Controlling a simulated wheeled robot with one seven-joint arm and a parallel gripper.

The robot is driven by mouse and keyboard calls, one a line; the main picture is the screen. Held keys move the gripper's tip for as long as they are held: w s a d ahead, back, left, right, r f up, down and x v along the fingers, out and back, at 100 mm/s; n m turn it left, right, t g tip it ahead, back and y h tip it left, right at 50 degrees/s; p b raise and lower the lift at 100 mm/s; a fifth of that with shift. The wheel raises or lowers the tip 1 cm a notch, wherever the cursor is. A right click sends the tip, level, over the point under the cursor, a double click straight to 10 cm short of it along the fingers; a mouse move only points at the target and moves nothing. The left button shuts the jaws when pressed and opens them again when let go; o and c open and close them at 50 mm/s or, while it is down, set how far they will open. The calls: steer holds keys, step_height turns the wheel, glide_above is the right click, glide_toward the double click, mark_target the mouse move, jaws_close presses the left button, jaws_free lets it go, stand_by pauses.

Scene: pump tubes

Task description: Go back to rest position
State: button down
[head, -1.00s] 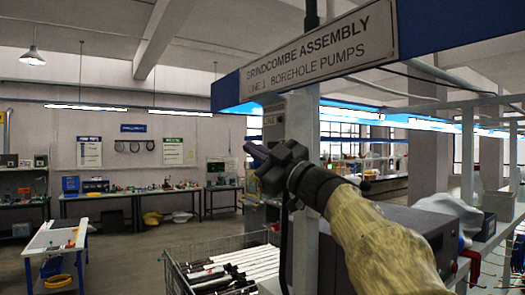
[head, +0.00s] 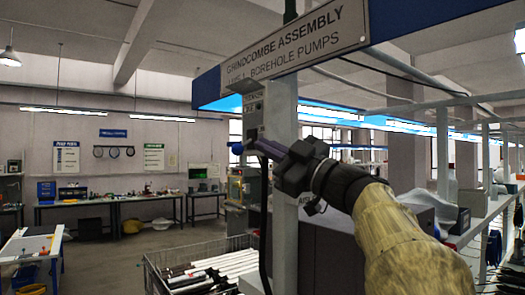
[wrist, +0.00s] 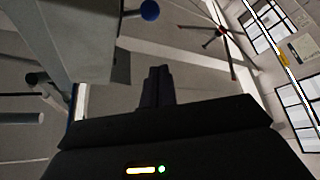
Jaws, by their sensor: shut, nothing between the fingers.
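My gripper (head: 262,148) is raised at the middle of the head view, pointing left, with its fingers together and nothing between them. It appears in front of a grey control box (head: 252,108) fixed to a pale upright post, beneath the assembly sign. I cannot tell whether the fingers touch the box. In the wrist view my closed fingers (wrist: 157,86) stand at the centre, beside the underside of a grey box (wrist: 85,40). A blue round knob (wrist: 149,10) sticks out near the top there; it also shows in the head view (head: 237,148), left of my fingertips.
A wire basket (head: 152,275) of pale tubes stands below my arm. A sign (head: 297,48) hangs above it. Shelving with bins (head: 490,200) lies to the right. A small white-topped table (head: 28,246) is at left; the floor between it and the basket is open.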

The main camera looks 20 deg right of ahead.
steer(key=shift+w, duration=0.1)
steer(key=shift+d, duration=0.1)
steer(key=w+d+f+m+t+h+b, duration=0.1)
steer(key=w+d+f+m+h, duration=0.1)
steer(key=w+f+m+h, duration=0.4)
steer(key=w+d+f+m+t+h+b, duration=0.15)
steer(key=f+m+h, duration=0.25)
steer(key=f, duration=0.5)
step_height(320, 180, down, 20)
steer(key=w+a+m+g+h, duration=0.1)
steer(key=a+m+g+h, duration=0.1)
steer(key=m+g+h, duration=0.3)
steer(key=s+a+f+g+y+b, duration=0.15)
steer(key=s+f+g, duration=0.25)
steer(key=f, duration=0.5)
steer(key=s+a+f+g, duration=0.3)
steer(key=f, duration=0.6)
steer(key=s+a+f+g, duration=0.3)
steer(key=s+f, duration=0.3)
steer(key=s, duration=0.1)
steer(key=s+a+f+g+y, duration=0.1)
steer(key=s+a+f+g, duration=0.1)
steer(key=s+f+g, duration=0.2)
steer(key=s+f, duration=0.2)
steer(key=s, duration=0.2)
steer(key=shift+s+a+f+b, duration=0.15)
steer(key=shift+a+f+b, duration=0.15)
steer(key=shift+a+b, duration=0.1)
